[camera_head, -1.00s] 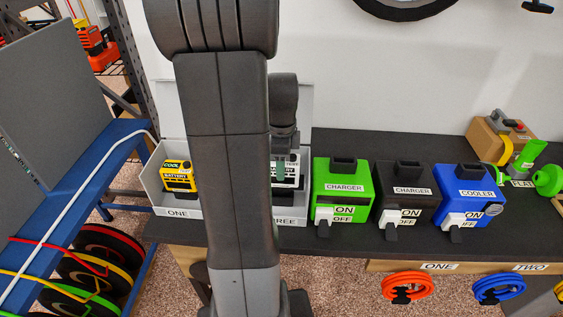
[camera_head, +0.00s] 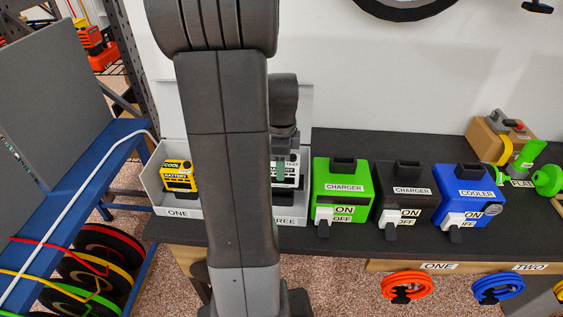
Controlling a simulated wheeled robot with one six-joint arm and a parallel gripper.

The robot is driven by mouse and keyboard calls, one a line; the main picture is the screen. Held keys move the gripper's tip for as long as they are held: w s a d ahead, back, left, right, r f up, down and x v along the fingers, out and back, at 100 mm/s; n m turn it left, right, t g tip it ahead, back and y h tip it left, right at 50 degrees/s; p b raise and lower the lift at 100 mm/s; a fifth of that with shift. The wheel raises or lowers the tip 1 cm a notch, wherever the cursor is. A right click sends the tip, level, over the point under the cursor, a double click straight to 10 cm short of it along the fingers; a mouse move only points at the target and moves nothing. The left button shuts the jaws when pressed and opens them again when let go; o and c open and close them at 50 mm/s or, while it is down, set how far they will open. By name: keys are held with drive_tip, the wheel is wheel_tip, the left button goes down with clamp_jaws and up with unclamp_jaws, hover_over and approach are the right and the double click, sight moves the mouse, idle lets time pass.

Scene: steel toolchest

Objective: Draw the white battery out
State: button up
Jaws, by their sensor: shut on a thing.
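The white battery (camera_head: 292,172) sits in the right end of the grey tray (camera_head: 292,222), in the compartment whose label partly reads "REE". My arm hides its left side. My gripper (camera_head: 283,158) reaches down onto the battery from above and is shut on it. The fingertips are small and partly hidden behind my arm. I cannot tell whether the battery is clear of the tray floor. A yellow and black battery (camera_head: 179,176) labelled COOL stands in the compartment marked ONE. My arm covers the tray's middle.
A green charger (camera_head: 340,185), a black charger (camera_head: 402,188) and a blue cooler (camera_head: 468,192) stand in a row right of the tray, with switches in front. Green and tan items (camera_head: 510,150) lie at the far right. The dark bench (camera_head: 390,146) is clear behind the row.

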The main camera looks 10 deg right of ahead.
drive_tip(key=shift+f+b, duration=1.7)
drive_tip(key=shift+f, duration=0.6)
drive_tip(key=o, duration=1.4)
drive_tip(key=shift+o, duration=0.2)
wheel_tip(320, 180, up, 14)
drive_tip(key=shift+f+p, duration=0.1)
drive_tip(key=shift+p, duration=0.2)
wheel_tip(320, 180, down, 14)
drive_tip(key=shift+r, duration=0.4)
drive_tip(key=shift+f+b, duration=0.1)
drive_tip(key=shift+b, duration=0.2)
